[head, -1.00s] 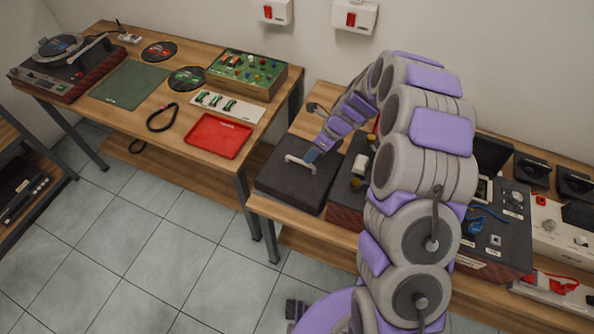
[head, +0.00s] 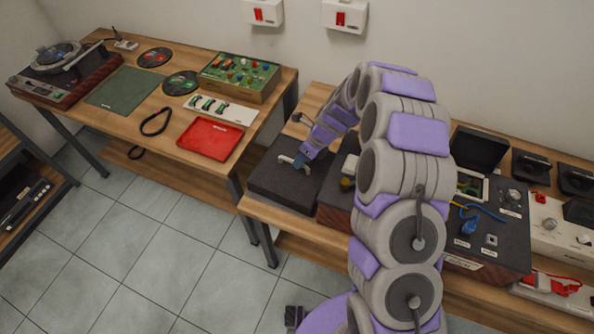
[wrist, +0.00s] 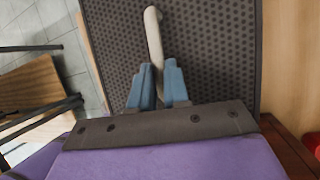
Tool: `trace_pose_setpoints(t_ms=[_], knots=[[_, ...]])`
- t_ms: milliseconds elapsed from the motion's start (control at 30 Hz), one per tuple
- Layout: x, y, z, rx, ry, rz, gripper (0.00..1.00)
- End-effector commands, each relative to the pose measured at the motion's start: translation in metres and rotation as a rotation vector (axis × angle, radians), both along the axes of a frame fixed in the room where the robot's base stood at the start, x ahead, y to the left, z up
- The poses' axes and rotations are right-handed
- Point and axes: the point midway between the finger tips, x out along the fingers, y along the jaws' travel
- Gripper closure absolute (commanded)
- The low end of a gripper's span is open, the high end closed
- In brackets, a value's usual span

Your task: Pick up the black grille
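The black grille (head: 268,190) is a dark, square, perforated panel with a pale bar handle on its upper face. It lies flat on the near left end of the right-hand table. In the wrist view the perforated grille (wrist: 215,50) fills the upper middle, and its pale handle (wrist: 154,35) runs down between my blue fingers. My gripper (head: 301,160) is low over the grille at the handle. In the wrist view the two fingers of my gripper (wrist: 160,80) sit close on both sides of the handle and look shut on it. The handle's lower end is hidden by the fingers.
A dark box with knobs (head: 485,235) stands right of my arm on the same table. The left table holds a red tray (head: 209,139), a green mat (head: 127,88) and a turntable (head: 62,75). A gap separates the tables. Tiled floor (head: 150,230) in front is open.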

Motion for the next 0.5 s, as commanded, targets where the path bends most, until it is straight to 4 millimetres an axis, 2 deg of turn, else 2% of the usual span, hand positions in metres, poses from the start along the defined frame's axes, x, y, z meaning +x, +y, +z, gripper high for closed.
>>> trace_pose_setpoints(t_ms=[33, 133, 500], knots=[[0.0003, 0.0026, -0.0006, -0.004, -0.001, 0.002, 0.92], [0.0004, 0.0068, -0.0015, -0.008, -0.002, 0.003, 1.00], [-0.0005, -0.0019, -0.0014, 0.002, 0.004, 0.003, 1.00]])
